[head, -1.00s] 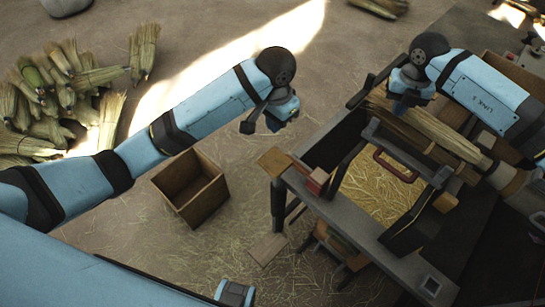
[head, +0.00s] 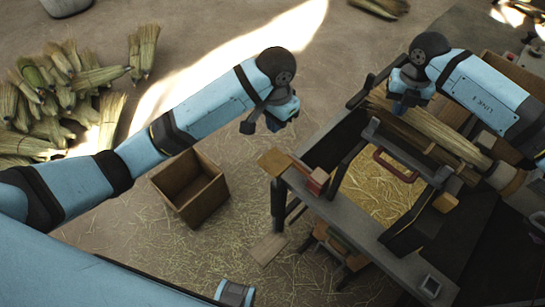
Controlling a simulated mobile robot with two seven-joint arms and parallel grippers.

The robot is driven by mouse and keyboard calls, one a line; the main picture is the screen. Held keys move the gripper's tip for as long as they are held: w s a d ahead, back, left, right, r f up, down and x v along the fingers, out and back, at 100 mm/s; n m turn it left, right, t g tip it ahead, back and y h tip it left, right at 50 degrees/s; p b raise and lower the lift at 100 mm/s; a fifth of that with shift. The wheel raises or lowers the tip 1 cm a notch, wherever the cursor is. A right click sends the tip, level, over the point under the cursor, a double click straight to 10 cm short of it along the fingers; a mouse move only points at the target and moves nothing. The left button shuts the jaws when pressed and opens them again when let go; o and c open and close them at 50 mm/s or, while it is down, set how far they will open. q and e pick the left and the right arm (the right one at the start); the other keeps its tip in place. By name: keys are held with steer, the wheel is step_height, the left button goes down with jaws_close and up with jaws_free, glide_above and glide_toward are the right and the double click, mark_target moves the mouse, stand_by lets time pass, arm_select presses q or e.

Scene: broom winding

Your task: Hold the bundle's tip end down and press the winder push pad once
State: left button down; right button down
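A small red block (head: 316,182) sits on the bench's left corner, beside a wooden plate (head: 274,162). I cannot tell which part is the push pad.
The bench frame (head: 350,232) has a red handle (head: 396,166) above a straw-strewn tray. An empty wooden box (head: 190,188) stands on the floor to the left. Several straw bundles (head: 60,95) lie at the far left.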

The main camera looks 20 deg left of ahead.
stand_by(0.3)
step_height(320, 180, up, 9)
steer(key=p, duration=0.4)
stand_by(1.1)
step_height(320, 180, up, 14)
steer(key=b, duration=0.3)
steer(key=shift+f, duration=0.15)
stand_by(0.3)
